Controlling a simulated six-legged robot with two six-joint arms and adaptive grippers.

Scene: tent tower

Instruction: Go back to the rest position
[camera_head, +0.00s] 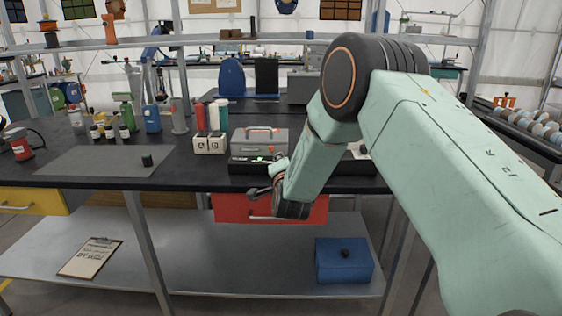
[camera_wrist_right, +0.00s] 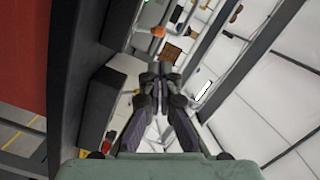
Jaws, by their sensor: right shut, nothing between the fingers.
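My right arm comes in from the right of the head view, and its gripper (camera_head: 258,193) hangs just in front of the workbench's front edge, by the red drawer (camera_head: 315,211). In the right wrist view the gripper's fingers (camera_wrist_right: 160,72) meet at their tips, with nothing between them. The black workbench top (camera_head: 190,165) lies behind the gripper. A grey toolbox (camera_head: 260,141) stands on the bench just behind the gripper. My left gripper does not show in either view.
A grey mat (camera_head: 90,162) with a small dark cylinder (camera_head: 147,160) lies on the bench at left. Two white boxes (camera_head: 210,143) and several bottles stand mid-bench. On the lower shelf (camera_head: 220,265) are a clipboard (camera_head: 91,257) and a blue box (camera_head: 343,262).

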